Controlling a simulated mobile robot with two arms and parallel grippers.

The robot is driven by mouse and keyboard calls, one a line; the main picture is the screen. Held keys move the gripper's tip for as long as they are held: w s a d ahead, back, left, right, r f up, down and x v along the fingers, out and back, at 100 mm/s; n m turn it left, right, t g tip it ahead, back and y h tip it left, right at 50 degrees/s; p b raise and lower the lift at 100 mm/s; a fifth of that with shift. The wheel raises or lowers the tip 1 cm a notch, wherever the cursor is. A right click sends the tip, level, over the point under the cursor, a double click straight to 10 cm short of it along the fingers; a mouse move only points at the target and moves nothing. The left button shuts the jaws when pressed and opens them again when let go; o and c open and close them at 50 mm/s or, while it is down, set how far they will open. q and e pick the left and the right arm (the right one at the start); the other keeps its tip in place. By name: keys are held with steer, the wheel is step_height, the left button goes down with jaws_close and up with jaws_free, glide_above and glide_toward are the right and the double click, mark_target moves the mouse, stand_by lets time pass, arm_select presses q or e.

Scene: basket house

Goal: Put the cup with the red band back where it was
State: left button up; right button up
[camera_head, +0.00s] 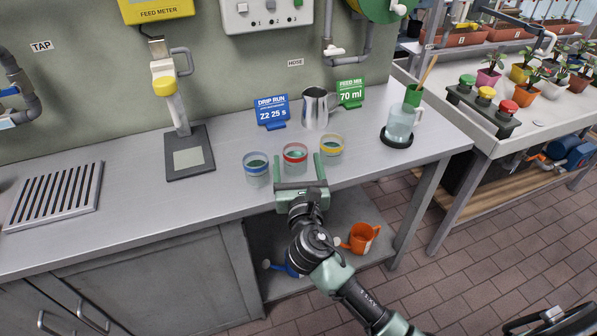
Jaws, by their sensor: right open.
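The cup with the red band (295,158) stands upright on the grey counter (225,198), in the middle of a row. A cup with a blue band (256,168) stands to its left and one with a yellow band (332,148) to its right. My right gripper (298,165) reaches in from the front edge. It is open, with one finger on each side of the red-banded cup. I cannot tell whether the fingers touch it. The gripper hides the cup's lower front. My left gripper is not in view.
A metal pitcher (314,108), a blue sign (271,112) and a green sign (350,93) stand behind the cups. A dispenser (171,95) stands left; a bottle (399,124) on a black base stands right. The counter between the drain grate (54,196) and dispenser is clear.

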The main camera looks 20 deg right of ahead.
steer(key=shift+v, duration=1.75)
